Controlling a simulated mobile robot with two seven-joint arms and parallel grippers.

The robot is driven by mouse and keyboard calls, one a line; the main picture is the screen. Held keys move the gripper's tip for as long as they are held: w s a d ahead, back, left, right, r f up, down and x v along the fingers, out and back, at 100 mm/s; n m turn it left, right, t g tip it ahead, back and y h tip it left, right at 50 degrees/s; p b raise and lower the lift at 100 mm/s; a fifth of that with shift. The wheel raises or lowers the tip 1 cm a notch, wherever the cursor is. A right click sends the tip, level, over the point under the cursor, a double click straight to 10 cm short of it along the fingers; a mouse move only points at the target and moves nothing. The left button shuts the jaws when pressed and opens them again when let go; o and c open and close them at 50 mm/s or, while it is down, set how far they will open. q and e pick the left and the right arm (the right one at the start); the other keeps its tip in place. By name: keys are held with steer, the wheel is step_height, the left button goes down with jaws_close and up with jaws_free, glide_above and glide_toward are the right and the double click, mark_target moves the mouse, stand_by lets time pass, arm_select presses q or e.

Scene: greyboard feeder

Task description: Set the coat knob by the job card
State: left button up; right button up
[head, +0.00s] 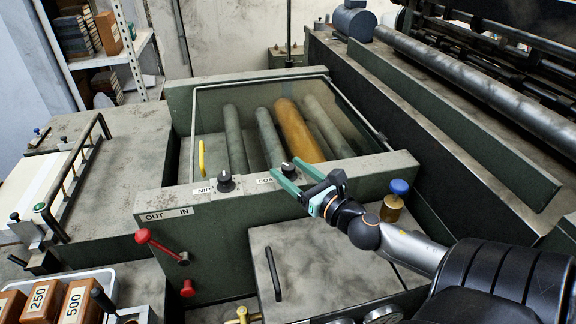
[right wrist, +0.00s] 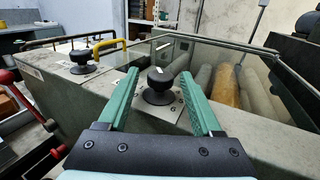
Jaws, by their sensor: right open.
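The coat knob (head: 288,169) is a black knob on the panel's top ledge, beside a label that starts "COA" and is partly covered by my gripper. In the right wrist view the coat knob (right wrist: 160,82) stands upright on its plate, with a pale mark on top. My right gripper (head: 285,167) is open, its green fingers pointing at the knob. In the wrist view the fingers (right wrist: 159,74) lie on either side of the knob, with gaps showing; contact is not visible. I cannot make out a job card. My left gripper is out of view.
The NIP knob (head: 226,182) stands left of the coat knob, near a yellow handle (head: 201,158). A glass guard (head: 345,125) over rollers rises behind. A blue-topped brass knob (head: 397,194) is close to my right arm. A red lever (head: 143,236) is at the panel's left.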

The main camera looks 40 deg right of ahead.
steer(key=shift+w, duration=0.65)
jaws_close()
